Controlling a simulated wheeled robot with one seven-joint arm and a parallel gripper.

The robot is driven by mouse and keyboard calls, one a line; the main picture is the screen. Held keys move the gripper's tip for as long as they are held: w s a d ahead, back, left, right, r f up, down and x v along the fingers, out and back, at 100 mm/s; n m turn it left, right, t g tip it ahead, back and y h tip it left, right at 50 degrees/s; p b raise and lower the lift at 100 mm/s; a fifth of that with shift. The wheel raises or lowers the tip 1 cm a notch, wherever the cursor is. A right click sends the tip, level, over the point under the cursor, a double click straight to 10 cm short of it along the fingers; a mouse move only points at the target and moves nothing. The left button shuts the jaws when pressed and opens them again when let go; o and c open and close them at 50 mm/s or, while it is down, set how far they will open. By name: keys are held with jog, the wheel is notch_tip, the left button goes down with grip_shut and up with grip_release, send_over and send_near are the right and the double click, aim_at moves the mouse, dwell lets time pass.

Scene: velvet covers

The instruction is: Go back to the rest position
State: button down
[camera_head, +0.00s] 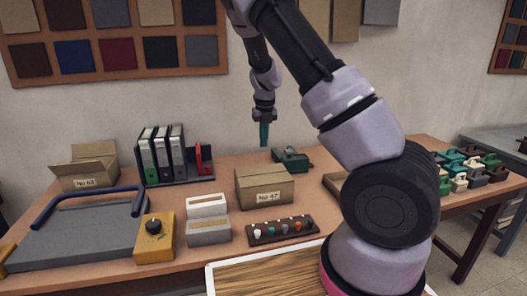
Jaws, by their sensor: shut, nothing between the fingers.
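My gripper (264,135) shows in the head view, hanging down at the end of my raised arm. Its slim dark teal fingers are together and hold nothing. It is above the back of the table, apart from everything on it. A closed cardboard box labelled No 47 (264,186) stands below it on the wooden table (120,225). A dark green device (291,159) sits on the table to the lower right of the gripper.
Binders (162,154) in a rack and an open box labelled No 62 (85,169) stand at the back left. A grey slab with a blue handle (81,230) and a yellow block (155,240) are in front. Several small coloured blocks (462,171) stand at the right.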

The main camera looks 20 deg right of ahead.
jog(key=s+r+n+t+y, duration=0.1)
jog(key=s+r+n+y, duration=0.1)
jog(key=s+r+n, duration=0.7)
jog(key=s+r+n+t+y, duration=0.1)
jog(key=s+r+n+y, duration=0.1)
jog(key=s+r+n, duration=0.7)
jog(key=s+r+n+t+h, duration=0.1)
jog(key=s+r+n+t, duration=0.1)
jog(key=s+r+n, duration=0.2)
jog(key=s+r+n+t+h, duration=0.1)
jog(key=s+r+n, duration=0.3)
jog(key=s+n, duration=0.4)
jog(key=shift+s+d+r+n+t, duration=0.25)
jog(key=shift+s+r+n+t, duration=0.2)
jog(key=shift+n, duration=0.55)
